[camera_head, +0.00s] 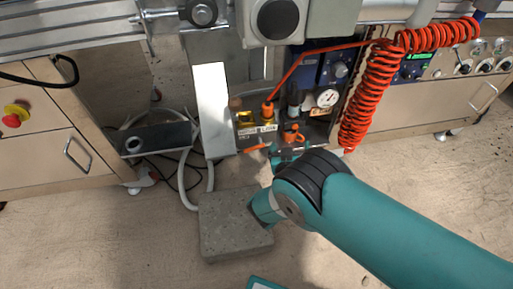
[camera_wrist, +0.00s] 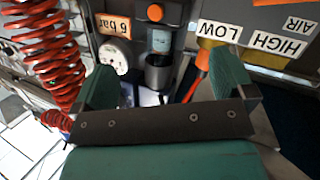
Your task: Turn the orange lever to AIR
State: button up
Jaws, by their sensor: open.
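White HIGH (camera_wrist: 272,41) and AIR (camera_wrist: 298,24) labels are further right. In the head view the orange lever (camera_head: 256,148) sticks out to the left below the labelled panel. In the head view my gripper (camera_head: 284,154) is partly hidden by my wrist.
A round pressure gauge (camera_head: 327,97) and an orange knob (camera_head: 292,133) are close to the gripper. A coiled red hose (camera_head: 368,95) hangs to the right. A 6 bar label (camera_wrist: 116,25) and dark regulator bowl (camera_wrist: 158,70) are near the fingers. A concrete block (camera_head: 235,225) stands below.

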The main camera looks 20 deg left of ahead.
aim_at(254, 148)
jog(key=s+a+f+n+y, duration=0.4)
jog(key=s+f+y, duration=0.25)
jog(key=s, duration=0.55)
jog(key=shift+n, duration=0.3)
jog(key=b+x, duration=0.5)
jog(key=f+b+x, duration=0.1)
jog(key=b+x, duration=0.4)
jog(key=x, duration=0.1)
jog(key=b+x, duration=0.5)
jog(key=shift+w+a+f, duration=0.15)
jog(key=shift+a, duration=0.05)
jog(key=shift+c, duration=0.5)
